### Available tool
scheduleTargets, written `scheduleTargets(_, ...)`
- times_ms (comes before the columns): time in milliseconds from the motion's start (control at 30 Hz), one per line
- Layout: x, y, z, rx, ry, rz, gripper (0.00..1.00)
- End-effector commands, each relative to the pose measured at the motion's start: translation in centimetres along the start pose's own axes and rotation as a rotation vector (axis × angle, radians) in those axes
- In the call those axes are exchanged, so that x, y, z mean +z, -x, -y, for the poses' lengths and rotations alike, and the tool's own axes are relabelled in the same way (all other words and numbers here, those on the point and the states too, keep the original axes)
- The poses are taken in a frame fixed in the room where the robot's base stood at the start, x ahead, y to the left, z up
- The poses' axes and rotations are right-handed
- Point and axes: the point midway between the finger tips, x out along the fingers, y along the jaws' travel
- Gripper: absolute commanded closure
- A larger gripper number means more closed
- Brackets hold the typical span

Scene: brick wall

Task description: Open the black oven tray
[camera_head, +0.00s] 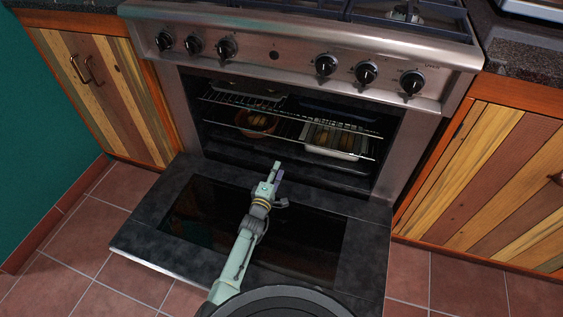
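The oven (303,59) stands in the middle of the view. Its black door (369,250) is folded down flat, with a dark glass panel in it, and the cavity is open. Wire racks (290,117) cross the cavity. A round brown dish (257,123) with food sits at the left inside, and a light rectangular pan (334,139) with food sits at the right. My gripper (277,168) is above the lowered door, close to the cavity opening. It looks empty, and its fingers are too small to read clearly.
Wooden cabinets stand at the left (98,80) and right (495,190) of the oven. A row of black knobs (326,65) runs along the oven front. The lowered door covers much of the floor ahead; tiled floor (70,235) is free on both sides.

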Motion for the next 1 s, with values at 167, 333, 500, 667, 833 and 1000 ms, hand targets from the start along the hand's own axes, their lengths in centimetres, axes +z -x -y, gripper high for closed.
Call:
scheduleTargets(167, 0.2, -2.4, 0.8, 0.003, -0.001, 0.004, 0.72)
scheduleTargets(333, 0.1, -4.4, 0.6, 0.003, -0.002, 0.003, 0.72)
scheduleTargets(500, 0.1, -5.6, 0.3, 0.002, -0.002, 0.002, 0.72)
scheduleTargets(667, 0.1, -6.0, 0.0, 0.001, -0.001, 0.001, 0.72)
scheduleTargets(833, 0.1, -6.0, -0.1, 0.001, -0.001, 0.001, 0.72)
scheduleTargets(1000, 0.1, -6.0, -0.1, 0.001, -0.001, 0.001, 0.78)
